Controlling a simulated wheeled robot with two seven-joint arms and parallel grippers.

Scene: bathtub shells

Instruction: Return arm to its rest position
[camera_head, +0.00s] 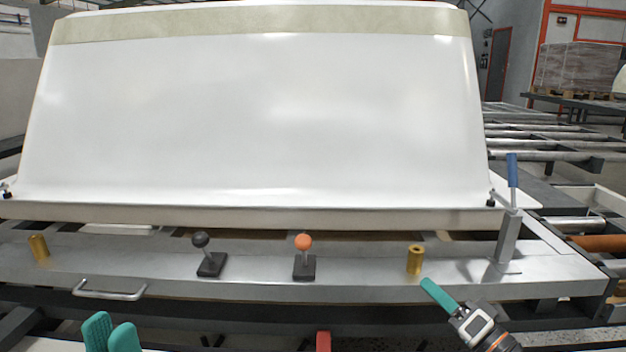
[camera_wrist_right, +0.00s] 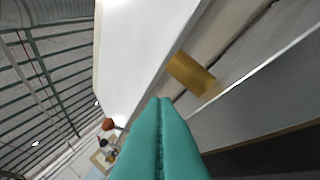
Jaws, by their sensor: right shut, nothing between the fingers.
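My right gripper (camera_head: 428,286) comes in from the lower right in the head view. Its green fingers are shut and empty, just in front of the brass cylinder (camera_head: 415,260) and apart from it as far as I can tell. In the right wrist view, the two fingers (camera_wrist_right: 160,125) are pressed together, with the brass cylinder (camera_wrist_right: 191,75) beyond them. My left gripper (camera_head: 110,332) shows only its green fingers at the bottom left edge. The gap between them is not clear, and the rest of that arm is out of view.
A white bathtub shell (camera_head: 260,110) stands behind the metal ledge (camera_head: 360,285). The ledge carries a black-knobbed lever (camera_head: 201,241), an orange-knobbed lever (camera_head: 303,243), another brass cylinder (camera_head: 38,247), a handle (camera_head: 110,293) and a blue-gripped lever (camera_head: 512,170). Rollers (camera_head: 545,155) lie at the right.

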